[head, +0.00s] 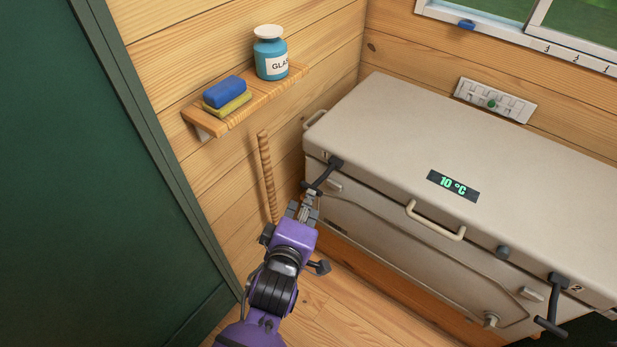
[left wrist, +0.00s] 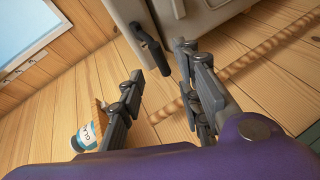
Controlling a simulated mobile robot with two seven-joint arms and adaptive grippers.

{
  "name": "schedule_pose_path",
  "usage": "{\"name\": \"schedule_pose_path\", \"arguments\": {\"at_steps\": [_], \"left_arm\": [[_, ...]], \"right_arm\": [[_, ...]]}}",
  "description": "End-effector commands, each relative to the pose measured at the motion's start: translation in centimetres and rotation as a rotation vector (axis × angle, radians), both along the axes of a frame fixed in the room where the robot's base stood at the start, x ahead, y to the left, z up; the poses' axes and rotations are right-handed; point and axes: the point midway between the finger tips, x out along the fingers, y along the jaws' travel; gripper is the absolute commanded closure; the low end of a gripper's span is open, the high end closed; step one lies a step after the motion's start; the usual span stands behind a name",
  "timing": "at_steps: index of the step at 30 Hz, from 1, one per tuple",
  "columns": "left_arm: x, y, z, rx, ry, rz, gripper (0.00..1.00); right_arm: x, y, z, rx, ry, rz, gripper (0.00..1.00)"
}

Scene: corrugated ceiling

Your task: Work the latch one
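Latch one (head: 323,176) is a dark lever at the left end of the beige chest cooler's front, beside a small "1", and slants down to the left. My left gripper (head: 309,200), on a purple wrist, is just below the lever's lower end. In the left wrist view the gripper (left wrist: 161,62) is open, its two dark fingers apart. The black latch handle (left wrist: 152,48) shows in the gap at the fingertips; I cannot tell whether they touch it. My right gripper is in neither view.
The cooler lid (head: 400,120) is down, with a display reading 10 °C. Latch two (head: 554,300) hangs at the right. A wooden shelf (head: 240,112) holds sponges and a blue jar. A wooden rod (head: 267,175) leans on the wall. A green panel (head: 80,180) stands left.

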Motion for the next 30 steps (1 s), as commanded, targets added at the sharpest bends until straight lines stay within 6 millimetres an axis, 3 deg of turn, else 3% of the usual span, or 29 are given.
{"name": "schedule_pose_path", "arguments": {"at_steps": [6, 11, 21, 30], "left_arm": [[0.3, 0.0, -0.1, -0.133, 0.031, 0.047, 0.68], [2.3, -0.4, -0.5, -0.136, 0.029, 0.046, 0.68], [6.7, -1.4, -2.1, -0.135, 0.03, 0.046, 0.68], [7.3, -1.5, -2.3, -0.135, 0.03, 0.047, 0.68]], "right_arm": [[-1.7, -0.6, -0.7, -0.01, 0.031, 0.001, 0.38], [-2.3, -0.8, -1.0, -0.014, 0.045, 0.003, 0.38], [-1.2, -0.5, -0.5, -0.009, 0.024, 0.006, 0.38], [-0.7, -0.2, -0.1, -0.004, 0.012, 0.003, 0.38]]}}
